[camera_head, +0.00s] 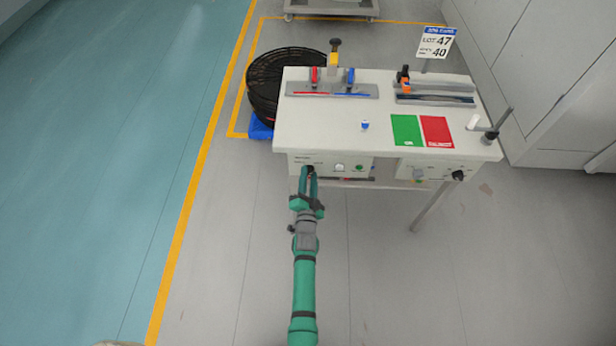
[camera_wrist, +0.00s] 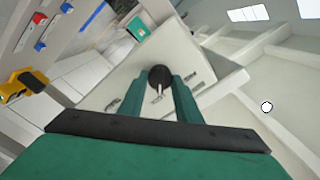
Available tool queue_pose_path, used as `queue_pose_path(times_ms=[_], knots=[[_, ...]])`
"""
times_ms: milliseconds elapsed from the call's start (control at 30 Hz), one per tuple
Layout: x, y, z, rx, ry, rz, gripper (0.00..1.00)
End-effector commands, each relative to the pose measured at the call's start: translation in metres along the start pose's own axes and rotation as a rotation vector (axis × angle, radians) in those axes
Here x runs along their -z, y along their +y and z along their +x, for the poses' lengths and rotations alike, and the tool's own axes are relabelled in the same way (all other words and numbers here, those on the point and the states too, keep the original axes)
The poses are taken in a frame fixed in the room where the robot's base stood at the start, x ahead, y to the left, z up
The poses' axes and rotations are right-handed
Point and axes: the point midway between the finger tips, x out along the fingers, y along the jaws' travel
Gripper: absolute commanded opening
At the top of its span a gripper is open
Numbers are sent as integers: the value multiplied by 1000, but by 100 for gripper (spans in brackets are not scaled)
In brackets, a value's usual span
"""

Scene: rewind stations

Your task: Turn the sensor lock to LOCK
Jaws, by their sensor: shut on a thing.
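The sensor lock knob (camera_wrist: 160,75) is dark and round, with a bright metal pointer or key on its near side. It sits on a pale panel (camera_wrist: 118,80) with small printed labels beside it, too blurred to read. In the wrist view my gripper (camera_wrist: 160,82) has its two green fingers on either side of the knob, shut on it. In the head view my gripper (camera_head: 309,170) reaches the left end of the bench's front panel (camera_head: 345,167) and mostly hides the knob. I cannot tell which label the pointer faces.
The bench (camera_head: 330,130) carries red and blue clamps, an orange-black device (camera_head: 404,80), a green mat (camera_head: 407,131) and a red mat (camera_head: 437,131). A black reel (camera_head: 280,85) stands behind left. A black knob (camera_head: 458,175) is on the right panel. Floor before the bench is clear.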

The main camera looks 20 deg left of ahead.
Motion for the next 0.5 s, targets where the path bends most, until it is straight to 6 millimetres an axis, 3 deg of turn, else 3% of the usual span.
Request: queue_pose_path(times_ms=[500], knots=[[-1, 0, 0, 0, -2, 83, 8]])
